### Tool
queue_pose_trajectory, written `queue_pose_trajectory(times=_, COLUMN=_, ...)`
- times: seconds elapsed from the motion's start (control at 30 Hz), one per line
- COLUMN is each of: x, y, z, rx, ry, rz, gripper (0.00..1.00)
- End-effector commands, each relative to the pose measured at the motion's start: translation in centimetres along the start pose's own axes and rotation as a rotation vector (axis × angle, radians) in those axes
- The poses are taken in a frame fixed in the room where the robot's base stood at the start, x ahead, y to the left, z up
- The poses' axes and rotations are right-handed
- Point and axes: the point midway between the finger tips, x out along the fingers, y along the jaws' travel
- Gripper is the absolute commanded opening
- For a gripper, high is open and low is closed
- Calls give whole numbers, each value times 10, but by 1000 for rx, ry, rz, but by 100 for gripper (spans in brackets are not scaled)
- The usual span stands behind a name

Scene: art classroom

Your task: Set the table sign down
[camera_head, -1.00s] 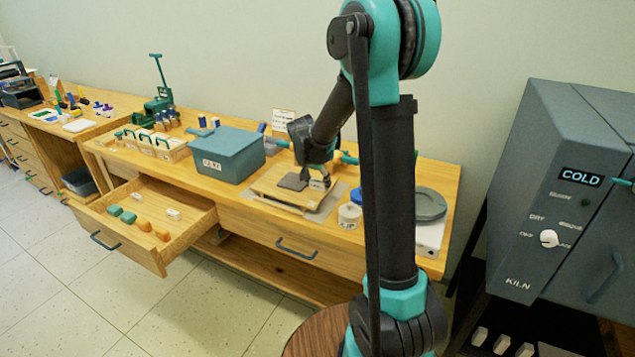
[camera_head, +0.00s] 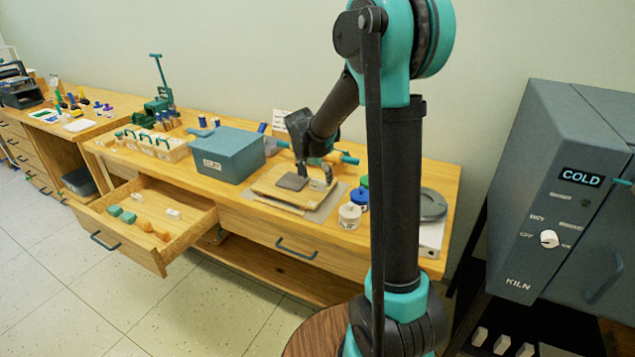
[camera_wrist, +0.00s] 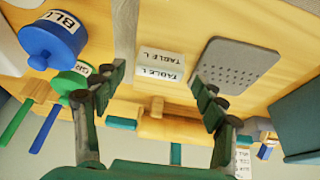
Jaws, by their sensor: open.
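The table sign (camera_wrist: 161,63) is a small white folded card with the printed text "TABLE L". It rests on a pale wooden board on the workbench, and in the head view it shows as a small white shape (camera_head: 318,184) beneath my gripper (camera_head: 323,176). In the wrist view my gripper (camera_wrist: 157,77) is open. Its two fingers stand on either side of the sign, with a visible gap at each side. A grey perforated plate (camera_wrist: 238,66) lies on the same board beside the sign.
A blue jar (camera_wrist: 52,42) and a green jar (camera_wrist: 72,82) stand near my gripper. A white jar (camera_head: 349,216) stands at the bench front. A rolling pin (camera_head: 347,159) lies behind the board. A grey-blue box (camera_head: 227,155) is left of it. A drawer (camera_head: 150,228) hangs open.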

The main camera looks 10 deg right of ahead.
Motion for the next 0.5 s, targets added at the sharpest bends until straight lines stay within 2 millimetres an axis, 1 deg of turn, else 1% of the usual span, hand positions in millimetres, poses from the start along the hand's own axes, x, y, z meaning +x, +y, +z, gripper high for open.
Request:
queue_pose_trajectory(times=0.03, x=-11, y=0, z=1, rx=-1, ry=0, rz=0, gripper=71)
queue_pose_trajectory(times=0.1, x=-25, y=0, z=0, rx=0, ry=0, rz=0, gripper=71)
queue_pose_trajectory(times=0.3, x=-63, y=0, z=0, rx=-1, ry=0, rz=0, gripper=71)
queue_pose_trajectory(times=0.4, x=-78, y=0, z=0, rx=0, ry=0, rz=1, gripper=71)
queue_pose_trajectory(times=0.5, x=-88, y=0, z=0, rx=1, ry=0, rz=1, gripper=71)
